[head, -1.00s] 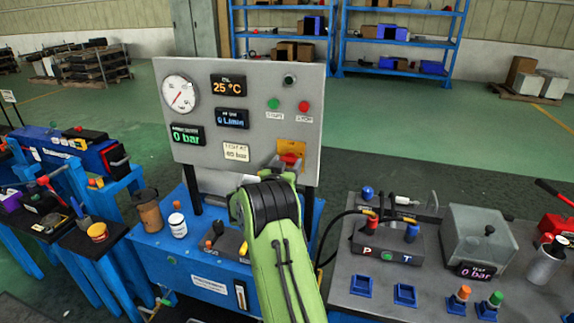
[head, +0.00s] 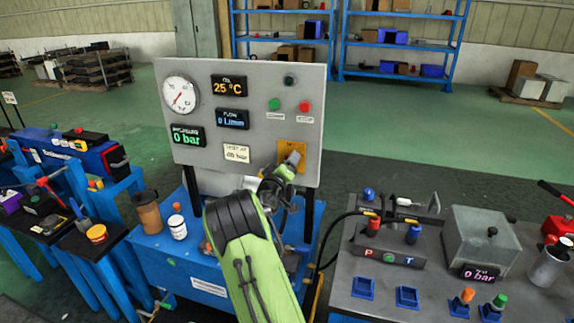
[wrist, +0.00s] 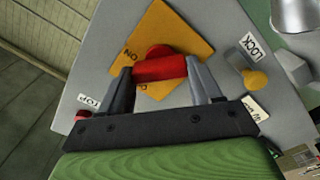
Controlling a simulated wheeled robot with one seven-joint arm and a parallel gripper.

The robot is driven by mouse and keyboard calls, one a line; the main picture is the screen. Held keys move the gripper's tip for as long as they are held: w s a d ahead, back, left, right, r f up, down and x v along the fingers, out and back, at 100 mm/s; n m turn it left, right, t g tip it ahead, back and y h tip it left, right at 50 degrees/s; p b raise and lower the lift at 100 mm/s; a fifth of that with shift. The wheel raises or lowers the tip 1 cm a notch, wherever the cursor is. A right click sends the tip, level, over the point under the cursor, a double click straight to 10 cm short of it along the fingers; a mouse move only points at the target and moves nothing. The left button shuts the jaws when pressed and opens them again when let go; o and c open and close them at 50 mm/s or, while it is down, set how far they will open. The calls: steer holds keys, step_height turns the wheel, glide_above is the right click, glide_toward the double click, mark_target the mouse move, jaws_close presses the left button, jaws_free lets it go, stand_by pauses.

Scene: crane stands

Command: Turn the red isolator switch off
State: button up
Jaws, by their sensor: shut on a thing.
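The red isolator switch handle (wrist: 158,69) sits on a yellow plate (wrist: 192,38) in the wrist view. My gripper (wrist: 163,71) is shut on it, one dark finger at each end. The handle lies level in that view, oblique to the plate's edges. One plate label reads ON; another beside the left finger is partly covered. In the head view the yellow plate (head: 285,150) is at the panel's lower right. My gripper (head: 292,160) is in front of it and hides the red handle.
The grey panel (head: 240,72) carries a gauge (head: 180,95), displays, a green button (head: 274,104) and a red button (head: 305,107). A LOCK label (wrist: 250,45) and a yellow part (wrist: 255,80) are right of the switch. Jars stand on the blue bench.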

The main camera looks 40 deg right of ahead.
steer(key=shift+w+a+n+p, duration=0.1)
steer(key=shift+n+p, duration=0.7)
steer(key=shift+n, duration=1.2)
steer(key=shift+w+n+p, duration=0.1)
steer(key=shift+n+p, duration=0.7)
steer(key=shift+n, duration=1.2)
steer(key=shift+f+n, duration=0.1)
steer(key=shift+n, duration=0.2)
steer(key=o, duration=1.1)
steer(key=shift+c, duration=0.2)
steer(key=shift+s, duration=0.1)
steer(key=b+v, duration=0.1)
steer(key=v, duration=1.4)
steer(key=shift+s+a+b, duration=0.2)
steer(key=shift+a+b, duration=0.1)
steer(key=shift+a, duration=0.05)
